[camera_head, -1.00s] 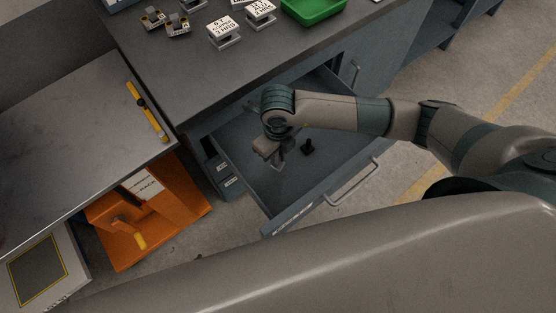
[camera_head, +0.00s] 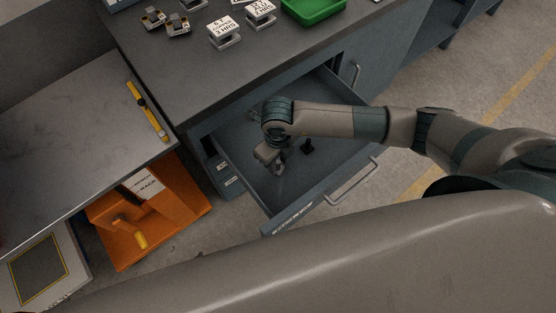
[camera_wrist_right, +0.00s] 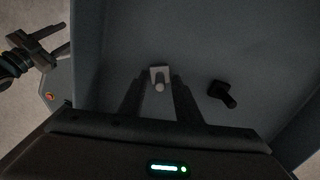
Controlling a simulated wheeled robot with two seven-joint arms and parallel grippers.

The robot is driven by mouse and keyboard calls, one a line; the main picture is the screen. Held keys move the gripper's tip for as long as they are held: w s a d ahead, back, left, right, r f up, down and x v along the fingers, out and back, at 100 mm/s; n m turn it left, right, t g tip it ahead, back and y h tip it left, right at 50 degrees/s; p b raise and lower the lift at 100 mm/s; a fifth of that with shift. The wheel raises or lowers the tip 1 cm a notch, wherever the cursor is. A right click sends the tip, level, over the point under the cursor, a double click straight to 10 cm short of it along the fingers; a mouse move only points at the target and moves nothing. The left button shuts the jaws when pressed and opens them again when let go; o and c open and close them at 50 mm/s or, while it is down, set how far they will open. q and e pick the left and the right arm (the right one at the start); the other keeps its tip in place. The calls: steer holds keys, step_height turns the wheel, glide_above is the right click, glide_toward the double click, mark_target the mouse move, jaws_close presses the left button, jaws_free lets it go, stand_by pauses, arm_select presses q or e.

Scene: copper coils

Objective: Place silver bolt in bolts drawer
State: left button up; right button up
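The silver bolt (camera_wrist_right: 160,78) has a pale square head and a short round shank. The bolt is hard to make out there. A gripper-like dark part (camera_wrist_right: 36,45) shows at the left of the wrist view; I cannot tell whether it is my left gripper. The left gripper is not identifiable in the head view.
A black bolt (camera_head: 308,146) lies in the drawer to the right of the gripper; it also shows in the wrist view (camera_wrist_right: 221,93). Drawer walls surround the hand. The grey worktop (camera_head: 190,85) above carries labelled blocks and a green tray (camera_head: 313,12). An orange rack (camera_head: 120,240) stands at left.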

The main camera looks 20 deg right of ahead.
mark_target(278, 161)
arm_select(q)
steer(key=shift+r, duration=0.15)
arm_select(e)
steer(key=shift+r, duration=0.1)
steer(key=shift+r, duration=0.15)
arm_select(q)
steer(key=shift+s+a+f+g+b, duration=0.55)
steer(key=shift+s+a+f, duration=0.1)
steer(key=shift+s, duration=0.2)
arm_select(e)
step_height(278, 161, up, 12)
arm_select(q)
steer(key=shift+w+d, duration=0.1)
steer(key=shift+w, duration=0.05)
